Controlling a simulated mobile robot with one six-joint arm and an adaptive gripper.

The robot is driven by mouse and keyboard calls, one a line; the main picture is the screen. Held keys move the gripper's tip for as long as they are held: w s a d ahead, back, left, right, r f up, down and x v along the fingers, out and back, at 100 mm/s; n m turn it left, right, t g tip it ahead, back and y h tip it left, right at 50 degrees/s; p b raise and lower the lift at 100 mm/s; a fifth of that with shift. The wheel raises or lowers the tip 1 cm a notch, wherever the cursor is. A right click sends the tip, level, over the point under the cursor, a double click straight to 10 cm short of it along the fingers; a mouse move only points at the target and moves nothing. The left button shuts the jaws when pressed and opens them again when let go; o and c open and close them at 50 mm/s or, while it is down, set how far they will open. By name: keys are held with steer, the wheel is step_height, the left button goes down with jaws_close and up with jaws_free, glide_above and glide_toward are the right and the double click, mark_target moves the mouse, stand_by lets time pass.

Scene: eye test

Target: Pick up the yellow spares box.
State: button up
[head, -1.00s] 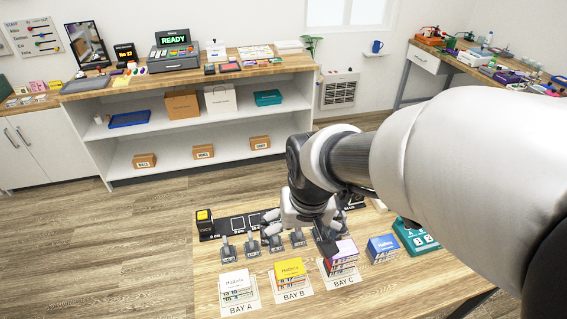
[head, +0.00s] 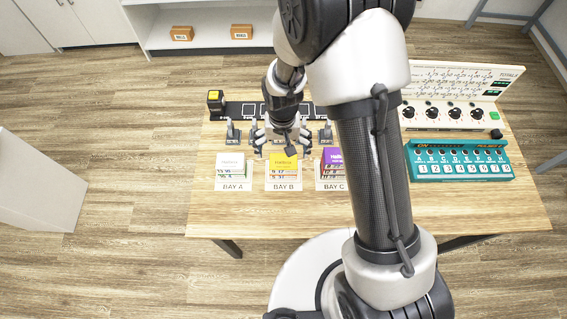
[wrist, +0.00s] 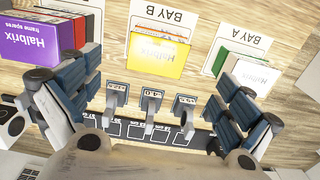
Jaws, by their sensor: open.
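The yellow spares box (head: 283,161) lies on top of a small stack in BAY B on the wooden table. My gripper (head: 282,142) is on the far side of the BAY B stack in the head view. In the wrist view my gripper (wrist: 160,82) is open, its fingers wide apart to the left and right of the yellow box's line. Nothing is between the fingers, and they do not appear to touch the box.
A purple-topped stack (head: 332,158) stands in BAY C, partly hidden by my arm. A white-topped stack (head: 231,162) stands in BAY A. Small grey stands line a black strip (head: 243,110) behind the bays. A teal device (head: 460,161) and a white panel (head: 450,85) stand right.

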mark_target(283, 161)
step_height(283, 161, down, 4)
steer(key=shift+b, duration=0.35)
steer(key=shift+w+d+f+b, duration=0.15)
steer(key=shift+f+b, duration=0.15)
steer(key=shift+f, duration=0.6)
steer(key=shift+w+a+f+b, duration=0.15)
steer(key=shift+f+b, duration=0.1)
steer(key=shift+f, duration=0.65)
steer(key=shift+w+d+f+b, duration=0.15)
steer(key=shift+f+b, duration=0.15)
steer(key=shift+f, duration=0.6)
steer(key=shift+c, duration=0.5)
steer(key=c, duration=1.1)
